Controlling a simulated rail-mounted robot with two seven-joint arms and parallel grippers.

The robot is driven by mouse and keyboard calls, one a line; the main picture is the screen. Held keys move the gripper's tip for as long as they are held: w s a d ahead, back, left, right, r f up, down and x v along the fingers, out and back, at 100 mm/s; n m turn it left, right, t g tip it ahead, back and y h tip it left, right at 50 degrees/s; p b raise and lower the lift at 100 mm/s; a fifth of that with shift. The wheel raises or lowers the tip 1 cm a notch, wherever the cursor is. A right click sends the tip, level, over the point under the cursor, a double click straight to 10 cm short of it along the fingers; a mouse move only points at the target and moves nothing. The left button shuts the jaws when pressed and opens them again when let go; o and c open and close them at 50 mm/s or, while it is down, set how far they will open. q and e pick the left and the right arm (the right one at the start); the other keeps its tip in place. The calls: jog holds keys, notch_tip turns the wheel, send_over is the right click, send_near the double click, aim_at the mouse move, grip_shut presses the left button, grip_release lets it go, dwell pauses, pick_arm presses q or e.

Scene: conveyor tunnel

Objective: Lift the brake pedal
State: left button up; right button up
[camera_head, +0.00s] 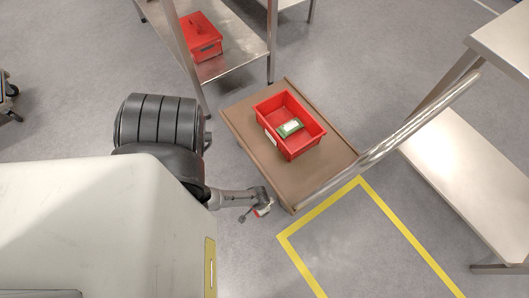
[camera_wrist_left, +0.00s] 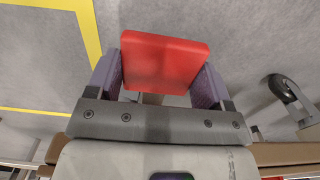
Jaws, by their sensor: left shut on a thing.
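The red brake pedal (camera_wrist_left: 165,62) fills the space between the two purple fingers in the left wrist view. My left gripper (camera_wrist_left: 163,82) is shut on it, with one finger against each side. In the head view my left gripper (camera_head: 262,204) is at the lower left edge of the brown cart (camera_head: 245,135). Only a small red part of the pedal (camera_head: 264,211) shows there. The pedal's mount is mostly hidden behind the gripper. My right gripper is in neither view.
A red bin (camera_head: 265,124) with a green and white item (camera_head: 290,128) stands on the cart. The cart's metal handle (camera_head: 400,135) is at right. A caster (camera_wrist_left: 290,92) shows beside the pedal. A steel rack (camera_head: 235,65) holding a red toolbox (camera_head: 202,38) stands behind. Yellow tape (camera_head: 320,208) marks clear floor.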

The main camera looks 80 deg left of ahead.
pick_arm(q)
jog(key=shift+r, duration=0.1)
jog(key=o, duration=1.3)
jog(key=shift+r+p, duration=4.85)
jog(key=shift+r, duration=2.05)
